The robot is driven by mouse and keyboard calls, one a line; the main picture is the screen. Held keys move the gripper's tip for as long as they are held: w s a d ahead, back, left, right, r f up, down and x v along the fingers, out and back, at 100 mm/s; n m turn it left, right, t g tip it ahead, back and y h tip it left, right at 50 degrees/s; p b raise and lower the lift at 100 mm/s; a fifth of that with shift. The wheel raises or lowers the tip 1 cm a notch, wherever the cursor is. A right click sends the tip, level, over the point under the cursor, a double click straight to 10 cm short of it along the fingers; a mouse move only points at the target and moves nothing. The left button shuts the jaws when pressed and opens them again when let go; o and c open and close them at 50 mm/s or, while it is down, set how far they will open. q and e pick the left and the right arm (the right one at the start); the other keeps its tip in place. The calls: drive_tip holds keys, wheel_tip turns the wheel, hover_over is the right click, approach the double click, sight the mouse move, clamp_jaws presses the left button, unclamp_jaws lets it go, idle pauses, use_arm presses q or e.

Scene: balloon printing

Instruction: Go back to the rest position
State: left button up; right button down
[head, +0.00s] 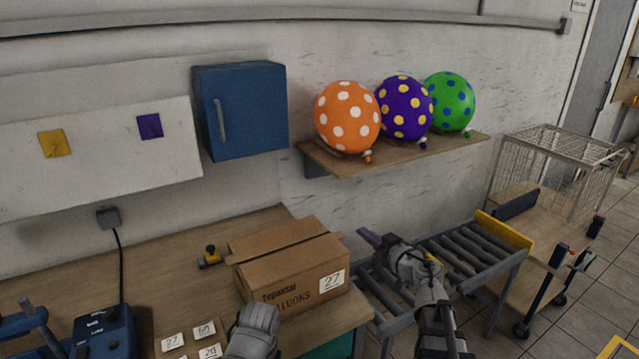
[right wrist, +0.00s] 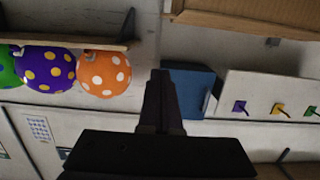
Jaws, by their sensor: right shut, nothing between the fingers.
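My right gripper (head: 368,237) reaches in from the bottom right in the head view, to the right of the cardboard box and over the near end of the roller conveyor. Its dark fingers are shut and empty, also seen in the right wrist view (right wrist: 161,78). No object touches the fingertips. My left gripper's fingers do not show; a grey part of my own body stands at the bottom middle of the head view.
A cardboard box (head: 270,269) marked 27 stands on the wooden table (head: 165,252). The roller conveyor (head: 460,252) is empty. Orange (head: 346,117), purple (head: 404,108) and green (head: 449,102) balloons sit on a wall shelf (head: 400,152). A blue cabinet (head: 243,110) hangs beside them.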

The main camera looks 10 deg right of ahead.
wheel_tip(320, 180, up, 4)
drive_tip(key=w+m+t+h, duration=0.2)
drive_tip(key=m+t+h, duration=0.1)
drive_tip(key=h, duration=0.1)
drive_tip(key=s+a+f+m+g+h, duration=0.35)
drive_tip(key=s+f+g+h, duration=0.4)
drive_tip(key=f, duration=0.75)
drive_tip(key=s+a+f+n+g+y, duration=0.2)
drive_tip(key=s+a+f+n+g, duration=0.1)
drive_tip(key=s+a, duration=0.4)
drive_tip(key=s+a+f+n+g+y, duration=0.2)
drive_tip(key=s+a+g, duration=0.5)
drive_tip(key=s, duration=0.6)
wheel_tip(320, 180, down, 3)
drive_tip(key=shift+s+a+r+n+g+y, duration=0.1)
drive_tip(key=shift+s+a+n+g+y, duration=0.15)
drive_tip(key=shift+s+n+g+y, duration=0.25)
